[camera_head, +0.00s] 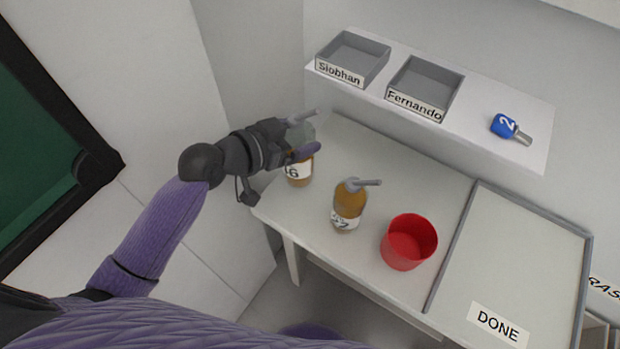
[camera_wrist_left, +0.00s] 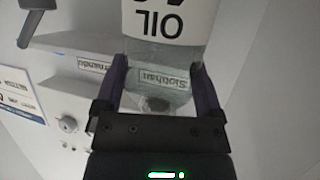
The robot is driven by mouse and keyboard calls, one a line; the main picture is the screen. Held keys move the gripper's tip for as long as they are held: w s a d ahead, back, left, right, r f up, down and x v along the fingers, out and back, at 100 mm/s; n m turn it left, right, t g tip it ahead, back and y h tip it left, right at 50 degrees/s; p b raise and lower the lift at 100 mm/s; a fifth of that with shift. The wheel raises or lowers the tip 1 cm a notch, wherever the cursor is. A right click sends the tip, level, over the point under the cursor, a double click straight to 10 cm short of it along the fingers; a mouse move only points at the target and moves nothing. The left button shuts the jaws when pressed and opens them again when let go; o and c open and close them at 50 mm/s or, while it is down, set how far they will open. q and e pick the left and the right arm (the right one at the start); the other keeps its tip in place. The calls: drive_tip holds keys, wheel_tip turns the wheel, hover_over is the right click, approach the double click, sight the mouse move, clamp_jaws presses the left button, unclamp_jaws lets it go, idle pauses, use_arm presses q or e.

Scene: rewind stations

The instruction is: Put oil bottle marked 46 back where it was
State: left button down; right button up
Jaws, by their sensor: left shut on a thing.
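The oil bottle marked 46 (camera_head: 298,171) is upright or nearly so, at the left end of the table; its amber lower part and white label show below my fingers. My left gripper (camera_head: 303,145) is shut on its clear upper part. In the left wrist view the bottle (camera_wrist_left: 165,45) appears upside down between the two fingers (camera_wrist_left: 158,80), with OIL readable on its label. I cannot tell whether its base touches the table. My right gripper is not in view. A second amber oil bottle (camera_head: 348,205), its label partly turned away and showing a 2, stands to the right.
A red cup (camera_head: 408,242) stands on the table (camera_head: 425,180), left of a grey-rimmed tray area marked DONE (camera_head: 550,240). The shelf (camera_head: 470,112) behind holds boxes labelled Siobhan (camera_head: 340,75) and Fernando (camera_head: 414,105), and a blue object marked 2 (camera_head: 504,126).

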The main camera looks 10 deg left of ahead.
sight(286, 170)
use_arm(q)
wheel_tip(286, 170, down, 8)
drive_tip(key=b, duration=0.3)
drive_tip(key=shift+f, duration=0.3)
drive_tip(key=shift+r, duration=0.15)
drive_tip(key=shift+f+b, duration=0.2)
drive_tip(key=shift+b, duration=0.15)
unclamp_jaws()
drive_tip(key=shift+r, duration=0.2)
